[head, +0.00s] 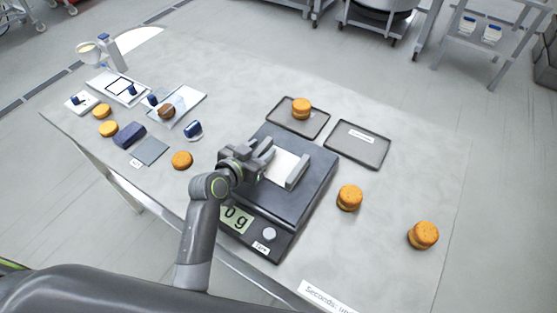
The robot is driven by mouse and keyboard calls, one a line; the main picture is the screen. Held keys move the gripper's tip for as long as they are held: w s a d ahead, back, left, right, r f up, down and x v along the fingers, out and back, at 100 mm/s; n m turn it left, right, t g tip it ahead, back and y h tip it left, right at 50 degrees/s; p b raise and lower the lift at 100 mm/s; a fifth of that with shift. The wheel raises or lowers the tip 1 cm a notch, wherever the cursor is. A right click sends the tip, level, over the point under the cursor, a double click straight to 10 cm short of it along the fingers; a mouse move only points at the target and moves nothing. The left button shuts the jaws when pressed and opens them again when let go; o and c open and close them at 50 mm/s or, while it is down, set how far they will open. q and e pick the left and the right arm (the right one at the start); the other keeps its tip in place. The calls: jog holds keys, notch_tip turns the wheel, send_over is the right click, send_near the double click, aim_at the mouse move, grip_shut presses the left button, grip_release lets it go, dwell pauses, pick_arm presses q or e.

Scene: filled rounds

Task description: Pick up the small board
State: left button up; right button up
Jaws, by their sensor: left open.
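A small white board (282,166) lies on the dark top plate of the scale (318,172), partly hidden by my left gripper. My left gripper (280,168) is open over the scale, with one finger on each side of the white board. I cannot tell whether the fingers touch it. The scale's display (237,217) reads 0 g. My right gripper is not in view.
Two dark trays (357,145) lie behind the scale; the left one (284,120) carries a filled round (302,108). Filled rounds (349,197) stand right of the scale. Left are loose rounds (182,160), a grey square (150,150), a dark block (129,135) and a clear sheet (190,97).

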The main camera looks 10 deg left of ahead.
pick_arm(q)
jog(key=shift+w+f, duration=0.1)
jog(key=shift+w, duration=0.1)
grip_shut()
dwell(0.3)
